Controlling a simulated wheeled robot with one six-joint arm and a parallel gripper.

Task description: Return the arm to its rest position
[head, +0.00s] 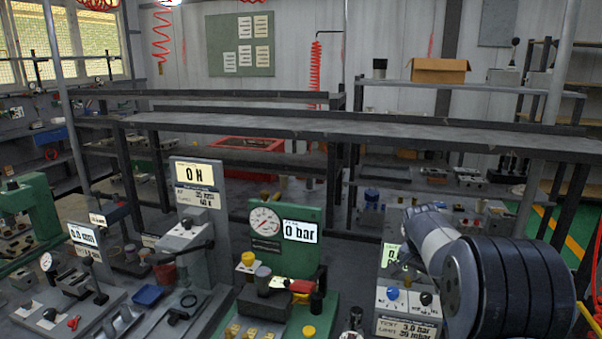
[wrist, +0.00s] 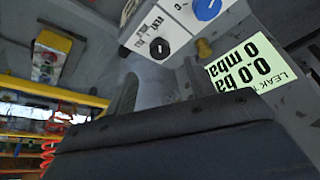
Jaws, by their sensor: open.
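My arm (head: 435,240) reaches in at the right of the head view, with a large dark ribbed joint close to the camera. My gripper cannot be made out in the head view. In the wrist view the two fingers of my gripper (wrist: 155,90) stand apart, with nothing seen between them. Beyond them is a pale control box (wrist: 175,28) with a blue knob and black knobs. A leak-test display (wrist: 258,66), tilted in this view, reads 0.0 and 0. The box also shows in the head view (head: 408,302), partly beside my arm.
A green test stand (head: 310,250) with a gauge and a "0 bar" display stands mid-bench. Left of it is a grey press (head: 202,220) reading "0 N". Loose parts and a blue tray (head: 147,295) crowd the bench. A long shelf (head: 400,133) runs behind.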

